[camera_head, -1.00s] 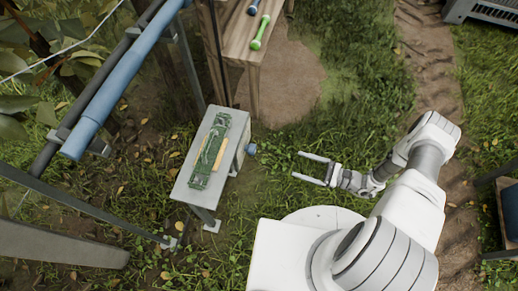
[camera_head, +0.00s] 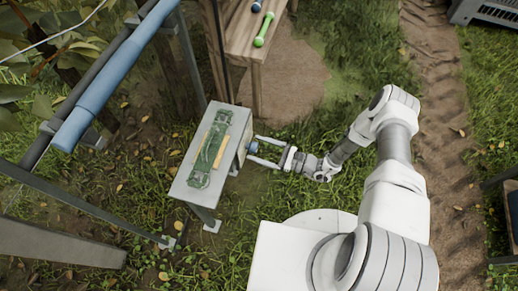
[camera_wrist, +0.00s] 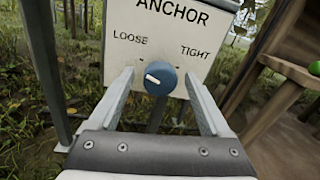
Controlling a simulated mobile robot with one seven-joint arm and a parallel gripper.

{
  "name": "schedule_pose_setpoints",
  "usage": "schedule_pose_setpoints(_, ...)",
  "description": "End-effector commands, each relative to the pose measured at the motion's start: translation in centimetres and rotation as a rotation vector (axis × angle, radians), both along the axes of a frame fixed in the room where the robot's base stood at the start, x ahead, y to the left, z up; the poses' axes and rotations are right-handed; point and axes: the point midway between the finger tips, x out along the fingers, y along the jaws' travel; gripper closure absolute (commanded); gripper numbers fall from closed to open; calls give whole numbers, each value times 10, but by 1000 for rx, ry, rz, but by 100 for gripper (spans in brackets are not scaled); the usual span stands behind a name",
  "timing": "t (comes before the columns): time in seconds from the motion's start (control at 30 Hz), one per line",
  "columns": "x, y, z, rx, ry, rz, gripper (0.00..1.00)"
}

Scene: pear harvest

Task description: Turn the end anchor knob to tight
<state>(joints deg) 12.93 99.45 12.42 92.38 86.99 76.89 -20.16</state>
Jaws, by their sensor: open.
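The anchor knob (camera_wrist: 160,78) is round and blue with a white pointer mark. It sits on a pale panel (camera_wrist: 120,48) lettered ANCHOR, with LOOSE at upper left and TIGHT at upper right. The white mark points to the left, towards the LOOSE side. My gripper (camera_wrist: 160,92) is open, with one finger on each side of the knob and gaps visible between. In the head view the knob (camera_head: 252,147) shows on the right side of the grey stand, between the fingertips of my gripper (camera_head: 252,151).
The grey stand (camera_head: 190,190) carries a green device (camera_head: 208,150) on top. A wooden table (camera_head: 245,45) with a green tool (camera_head: 264,29) stands behind it. A blue pipe (camera_head: 100,95) runs along the left.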

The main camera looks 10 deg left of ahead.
Motion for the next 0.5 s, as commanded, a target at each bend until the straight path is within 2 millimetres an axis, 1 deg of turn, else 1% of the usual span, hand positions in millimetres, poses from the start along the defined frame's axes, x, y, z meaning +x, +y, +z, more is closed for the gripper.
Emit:
schedule_pose_setpoints(0.27,0,1,0,0,0,0,19)
schedule_pose_setpoints(0.4,0,1,0,0,0,0,44)
schedule_pose_setpoints(0.47,0,1,0,0,0,0,55)
schedule_pose_setpoints(0.5,0,1,0,0,0,0,62)
